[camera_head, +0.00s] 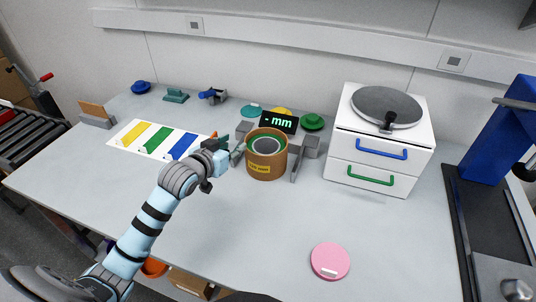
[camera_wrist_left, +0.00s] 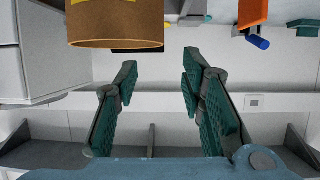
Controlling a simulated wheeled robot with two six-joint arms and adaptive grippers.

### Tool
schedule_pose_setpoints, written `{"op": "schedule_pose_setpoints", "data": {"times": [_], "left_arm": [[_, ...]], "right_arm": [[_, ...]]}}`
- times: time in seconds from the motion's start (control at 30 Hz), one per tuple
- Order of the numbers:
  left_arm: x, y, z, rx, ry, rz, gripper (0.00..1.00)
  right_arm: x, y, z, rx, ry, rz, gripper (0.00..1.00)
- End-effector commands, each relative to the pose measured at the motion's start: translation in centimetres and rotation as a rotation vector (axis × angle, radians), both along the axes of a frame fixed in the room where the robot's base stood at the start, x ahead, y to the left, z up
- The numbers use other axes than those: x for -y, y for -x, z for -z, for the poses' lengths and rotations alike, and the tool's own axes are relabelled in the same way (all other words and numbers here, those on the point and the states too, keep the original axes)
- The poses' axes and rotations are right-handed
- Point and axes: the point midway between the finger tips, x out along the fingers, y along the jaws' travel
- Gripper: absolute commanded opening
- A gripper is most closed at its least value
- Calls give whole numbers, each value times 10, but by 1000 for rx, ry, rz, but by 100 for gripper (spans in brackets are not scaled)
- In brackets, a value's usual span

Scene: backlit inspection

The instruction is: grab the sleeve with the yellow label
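The sleeve (camera_head: 280,165) is a brown cylinder with a yellow label (camera_head: 260,169) low on its front. It stands upright near the middle of the table, and a green ring and a grey round part show inside its open top. My left gripper (camera_head: 230,147) is just left of the sleeve, with its fingers pointing towards it. In the left wrist view the fingers (camera_wrist_left: 160,75) are spread, with nothing between them. The sleeve (camera_wrist_left: 115,28) shows there beyond the fingertips, off to the upper left and cut by the frame edge. My right gripper is not in view.
A grey gauge with a dark "mm" display (camera_head: 279,121) stands right behind the sleeve. A white drawer unit (camera_head: 345,150) is to its right. A pink disc (camera_head: 330,261) lies at the front. A sheet with coloured stripes (camera_head: 122,140) lies left. The front table middle is clear.

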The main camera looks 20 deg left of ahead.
Motion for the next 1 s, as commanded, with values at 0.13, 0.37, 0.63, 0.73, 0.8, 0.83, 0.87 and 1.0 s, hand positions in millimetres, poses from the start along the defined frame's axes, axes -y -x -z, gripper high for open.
{"op": "schedule_pose_setpoints", "data": {"times": [0.13,0.37,0.63,0.73,0.8,0.83,0.87,1.0], "left_arm": [[-1,-22,10,0,1,-2,36],[4,-53,22,-1,4,1,36],[5,-77,31,-1,-2,3,36],[5,-77,31,-1,-2,3,35],[5,-76,31,-1,-2,3,24],[5,-76,30,-1,-2,3,19],[5,-76,30,-1,-2,3,14],[5,-76,31,-2,-2,3,0]], "right_arm": [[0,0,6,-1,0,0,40],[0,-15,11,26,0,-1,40],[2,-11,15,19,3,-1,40],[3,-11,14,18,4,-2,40],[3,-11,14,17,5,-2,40],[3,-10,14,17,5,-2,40],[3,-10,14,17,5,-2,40],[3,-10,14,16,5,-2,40]]}}
